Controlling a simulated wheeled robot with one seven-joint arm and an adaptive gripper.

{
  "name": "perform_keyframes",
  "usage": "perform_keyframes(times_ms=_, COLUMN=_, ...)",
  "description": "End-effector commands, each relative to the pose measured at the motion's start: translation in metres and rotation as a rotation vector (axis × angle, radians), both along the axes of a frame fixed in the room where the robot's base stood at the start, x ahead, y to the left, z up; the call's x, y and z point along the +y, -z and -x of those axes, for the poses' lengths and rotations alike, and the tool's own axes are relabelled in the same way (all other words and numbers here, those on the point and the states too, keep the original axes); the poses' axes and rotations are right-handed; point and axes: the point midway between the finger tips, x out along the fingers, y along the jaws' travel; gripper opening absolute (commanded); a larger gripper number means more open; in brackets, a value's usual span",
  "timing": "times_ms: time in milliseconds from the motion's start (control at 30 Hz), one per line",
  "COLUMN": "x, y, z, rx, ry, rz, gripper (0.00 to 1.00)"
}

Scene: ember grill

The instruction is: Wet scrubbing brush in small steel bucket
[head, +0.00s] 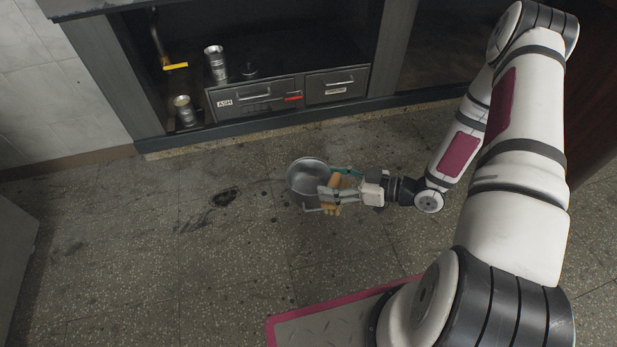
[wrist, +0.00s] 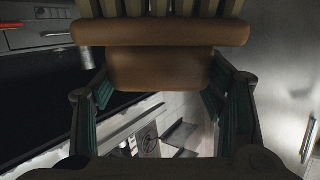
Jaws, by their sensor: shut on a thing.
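The small steel bucket (head: 306,174) stands on the stone floor in the middle of the head view, with its round mouth showing. My gripper (head: 338,191) reaches in from the right at the bucket's right side and is shut on the scrubbing brush (head: 335,182). In the wrist view the brush's brown wooden body (wrist: 160,70) lies between my gripper's teal-lined fingers (wrist: 160,105), with pale bristle tufts at the top edge. In the head view the brush overlaps the bucket's right rim. I cannot tell whether it is inside or in front. The bucket's inside is partly hidden.
A dark grill cabinet stands behind, with an ash drawer (head: 254,95), a second drawer (head: 338,86) and metal cups on its shelf (head: 215,64) and lower left (head: 184,111). A dark stain (head: 225,197) marks the floor left of the bucket. The surrounding floor is clear.

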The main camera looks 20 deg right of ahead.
Motion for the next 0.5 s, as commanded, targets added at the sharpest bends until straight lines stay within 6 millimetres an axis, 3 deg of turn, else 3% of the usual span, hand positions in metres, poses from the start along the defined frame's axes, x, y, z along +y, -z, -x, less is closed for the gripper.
perform_keyframes(times_ms=500, x=0.001, y=0.038, z=0.0, rx=0.001, ry=0.001, rz=-0.002, gripper=0.33)
